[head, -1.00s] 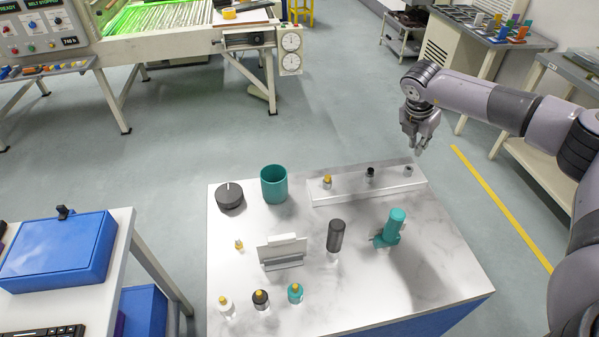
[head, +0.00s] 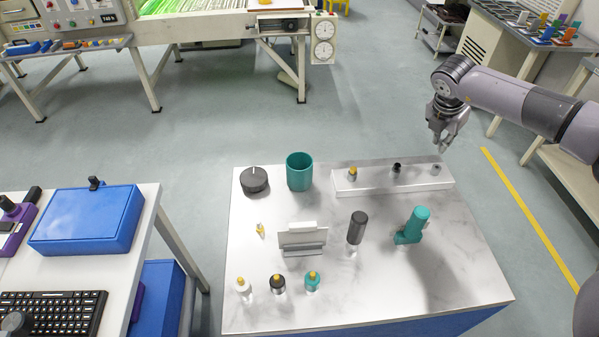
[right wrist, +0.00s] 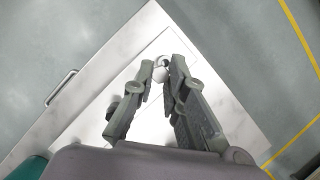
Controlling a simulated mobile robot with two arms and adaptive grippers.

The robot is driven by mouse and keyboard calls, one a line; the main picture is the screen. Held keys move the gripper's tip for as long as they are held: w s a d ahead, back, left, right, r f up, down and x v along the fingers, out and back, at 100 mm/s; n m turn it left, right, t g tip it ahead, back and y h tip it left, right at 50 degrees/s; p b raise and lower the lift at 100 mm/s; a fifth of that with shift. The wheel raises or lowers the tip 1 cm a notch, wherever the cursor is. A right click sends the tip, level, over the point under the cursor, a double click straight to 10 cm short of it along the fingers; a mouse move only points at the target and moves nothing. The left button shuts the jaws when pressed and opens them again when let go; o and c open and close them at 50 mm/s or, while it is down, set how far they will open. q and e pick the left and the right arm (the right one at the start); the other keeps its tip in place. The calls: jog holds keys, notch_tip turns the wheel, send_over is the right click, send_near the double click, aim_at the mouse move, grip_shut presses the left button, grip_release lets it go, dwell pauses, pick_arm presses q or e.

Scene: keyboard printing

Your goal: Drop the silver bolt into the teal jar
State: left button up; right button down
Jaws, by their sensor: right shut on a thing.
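The teal jar (head: 299,172) stands open and upright at the back left of the marble-topped table, beside a dark round knob. My right gripper (head: 443,148) hangs over the right end of the white rack. In the right wrist view, its fingers (right wrist: 162,68) close around a small silvery round piece, the silver bolt (right wrist: 160,74); its lower part is hidden. A small grey piece (head: 435,170) shows at the rack's right end below the gripper; whether it is a bolt or a holder is unclear. My left gripper is not in view.
The white rack (head: 390,186) also carries a yellow-topped piece (head: 352,173) and a black-topped piece (head: 396,169). A grey stand (head: 302,238), a black cylinder (head: 357,227), a teal tool (head: 412,226) and several small bottles stand nearer the front. A blue case (head: 88,220) lies on the left table.

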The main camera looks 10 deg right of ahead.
jog(key=w+a+r+n+t+y+p, duration=0.1)
jog(key=w+a+r+n+y, duration=0.1)
jog(key=a+n, duration=0.65)
jog(key=w+a+r+n+y, duration=0.2)
jog(key=a+r+n, duration=0.1)
jog(key=a, duration=1.1)
jog(key=w+a+r+n+t+y+p, duration=0.1)
jog(key=w+a+r+n+y, duration=0.1)
jog(key=a+n, duration=0.65)
notch_tip(320, 180, down, 6)
jog(key=a+m+b, duration=0.2)
jog(key=shift+s+m, duration=0.2)
jog(key=shift+m, duration=0.2)
jog(key=shift+a, duration=0.1)
jog(key=c, duration=1.5)
grip_release()
jog(key=shift+c, duration=0.2)
